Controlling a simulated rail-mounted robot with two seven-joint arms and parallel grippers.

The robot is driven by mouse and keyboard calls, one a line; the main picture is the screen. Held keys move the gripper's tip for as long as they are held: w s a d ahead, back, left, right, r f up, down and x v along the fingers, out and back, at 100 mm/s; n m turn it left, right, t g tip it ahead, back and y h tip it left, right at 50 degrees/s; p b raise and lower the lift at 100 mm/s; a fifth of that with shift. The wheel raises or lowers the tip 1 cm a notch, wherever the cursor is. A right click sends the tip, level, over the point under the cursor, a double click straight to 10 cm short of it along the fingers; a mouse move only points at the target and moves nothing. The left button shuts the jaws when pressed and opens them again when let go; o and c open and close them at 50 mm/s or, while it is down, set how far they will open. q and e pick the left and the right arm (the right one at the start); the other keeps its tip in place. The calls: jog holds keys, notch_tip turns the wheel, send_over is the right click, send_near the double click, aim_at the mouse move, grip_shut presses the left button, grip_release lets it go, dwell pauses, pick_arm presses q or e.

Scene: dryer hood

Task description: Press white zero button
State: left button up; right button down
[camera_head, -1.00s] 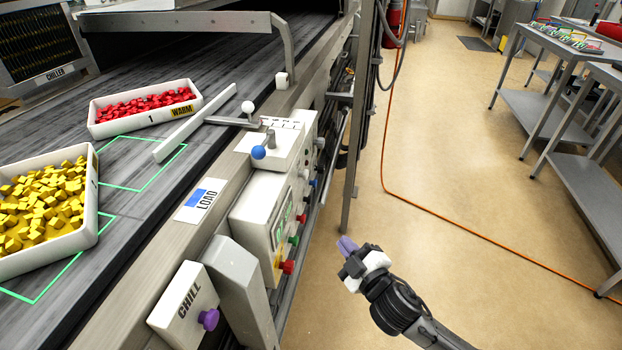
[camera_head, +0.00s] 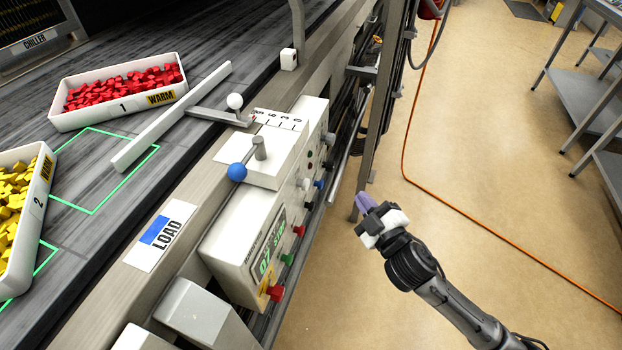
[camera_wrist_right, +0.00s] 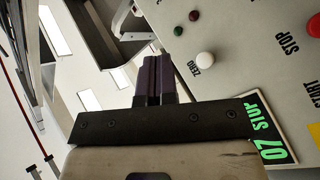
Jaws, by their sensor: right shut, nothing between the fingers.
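The white zero button (camera_wrist_right: 205,59) is a round knob beside the word ZERO on the light panel in the right wrist view. In the head view, a small white knob (camera_head: 305,184) on the control box side appears to be it. My right gripper (camera_head: 364,200) has purple fingers and is shut with nothing in it. It is in the air to the right of the control box (camera_head: 235,240), apart from the panel. In the wrist view its fingertips (camera_wrist_right: 153,65) are left of the button. My left gripper is not in view.
The panel also carries a red STOP button (camera_wrist_right: 313,24), a START label, small red and green lamps, and a green display (camera_wrist_right: 268,132). A blue-knobbed lever (camera_head: 237,172) tops the box. A metal post (camera_head: 378,110) stands beyond my right gripper. Open floor is to the right.

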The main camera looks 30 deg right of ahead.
aim_at(306, 184)
jog(key=w+a, duration=0.5)
jog(key=w, duration=0.2)
jog(key=shift+a, duration=0.2)
dwell(0.5)
dwell(0.9)
dwell(0.8)
jog(key=shift+w+a, duration=0.1)
dwell(0.4)
jog(key=shift+w+a, duration=0.2)
jog(key=shift+w, duration=0.05)
